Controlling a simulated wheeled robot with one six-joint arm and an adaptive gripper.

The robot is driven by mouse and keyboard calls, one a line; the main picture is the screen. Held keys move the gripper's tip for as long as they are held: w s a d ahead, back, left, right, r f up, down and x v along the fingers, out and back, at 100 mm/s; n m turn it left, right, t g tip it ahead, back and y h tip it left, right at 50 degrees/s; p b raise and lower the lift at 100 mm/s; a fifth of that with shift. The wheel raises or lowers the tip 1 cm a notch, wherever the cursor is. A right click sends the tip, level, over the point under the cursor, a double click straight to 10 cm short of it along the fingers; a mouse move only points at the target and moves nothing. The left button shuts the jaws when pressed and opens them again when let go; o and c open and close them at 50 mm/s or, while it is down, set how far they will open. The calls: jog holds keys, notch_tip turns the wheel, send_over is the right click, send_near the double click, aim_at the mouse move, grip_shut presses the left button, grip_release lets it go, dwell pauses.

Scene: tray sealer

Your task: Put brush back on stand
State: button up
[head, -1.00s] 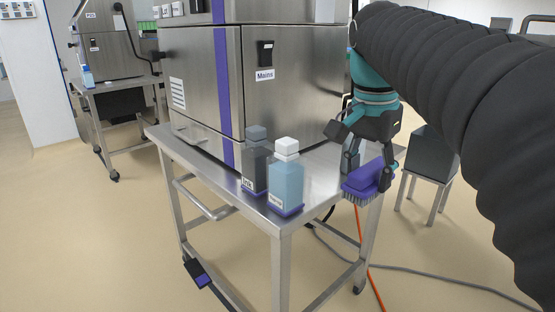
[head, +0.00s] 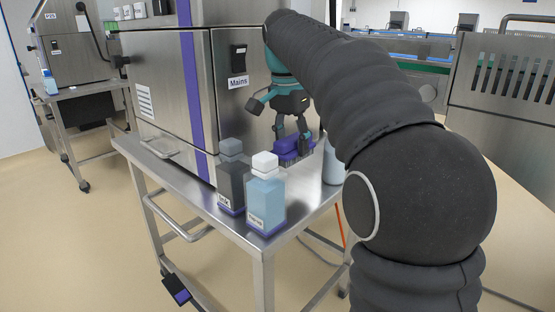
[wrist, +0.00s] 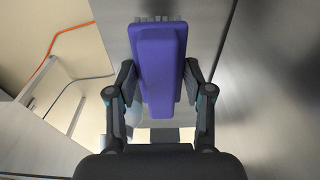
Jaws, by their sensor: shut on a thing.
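The brush (head: 296,147) has a purple body with grey bristles underneath. My gripper (head: 291,133) is shut on the brush and holds it bristles down over the back right part of the steel table, beside the machine's front. In the head view I cannot tell whether the bristles touch the table. In the wrist view the brush (wrist: 160,62) lies lengthwise between the two fingers (wrist: 160,82), and its bristles show at the top edge. I cannot make out a stand for the brush in either view now.
A dark bottle (head: 230,180) and a pale blue bottle (head: 266,200) stand at the table's front corner (head: 262,245). Another pale bottle (head: 332,165) stands right of the brush, partly behind my arm. The steel machine (head: 175,90) fills the table's back left.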

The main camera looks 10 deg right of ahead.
jog(key=w, duration=0.1)
jog(key=w+a+f, duration=0.1)
jog(key=w+f, duration=0.1)
jog(key=w, duration=0.1)
jog(key=shift+a, duration=0.2)
jog(key=shift+f+b, duration=1)
jog(key=shift+f, duration=1.3)
jog(key=shift+w+f, duration=0.1)
jog(key=shift+f, duration=0.1)
jog(key=shift+f, duration=0.1)
jog(key=o, duration=1.2)
notch_tip(320, 180, up, 12)
jog(key=a+p, duration=0.1)
jog(key=p, duration=0.3)
jog(key=shift+s+a, duration=0.15)
jog(key=shift+s, duration=0.25)
